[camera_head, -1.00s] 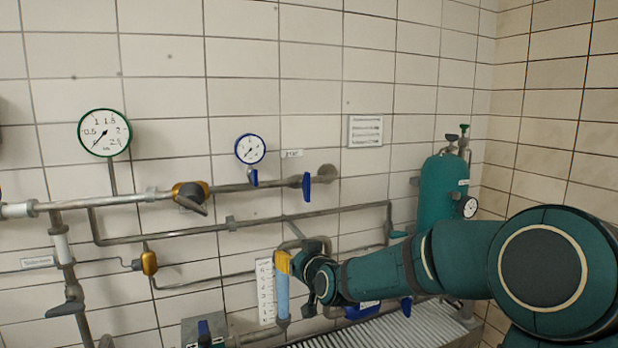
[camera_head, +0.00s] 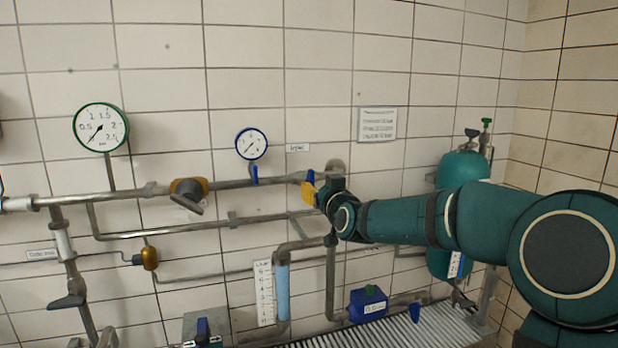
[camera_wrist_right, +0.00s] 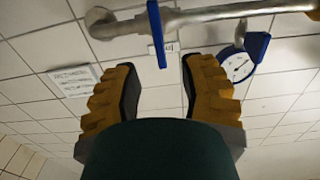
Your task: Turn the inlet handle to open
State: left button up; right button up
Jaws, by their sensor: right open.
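The blue lever handle (camera_head: 311,177) hangs from the upper pipe, below a small wall label (camera_head: 298,148) too blurred to read for sure. In the right wrist view the handle (camera_wrist_right: 157,35) points down toward the gap between my fingers. My right gripper (camera_head: 308,193) has yellow fingers and is at the handle, partly covering it in the head view. In the wrist view the right gripper (camera_wrist_right: 159,72) is open, with a finger on each side of the handle's line. I cannot tell whether the handle's end is between the fingertips. My left gripper is out of view.
A blue-rimmed gauge (camera_head: 251,144) and a green-rimmed gauge (camera_head: 101,127) are on the left. A yellow valve (camera_head: 188,190) sits on the same pipe. A lower pipe (camera_head: 165,232) runs beneath. A teal tank (camera_head: 463,170) stands behind my arm.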

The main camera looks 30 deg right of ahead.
aim_at(312, 181)
jog(key=p+x, duration=0.1)
jog(key=x, duration=0.8)
grip_shut()
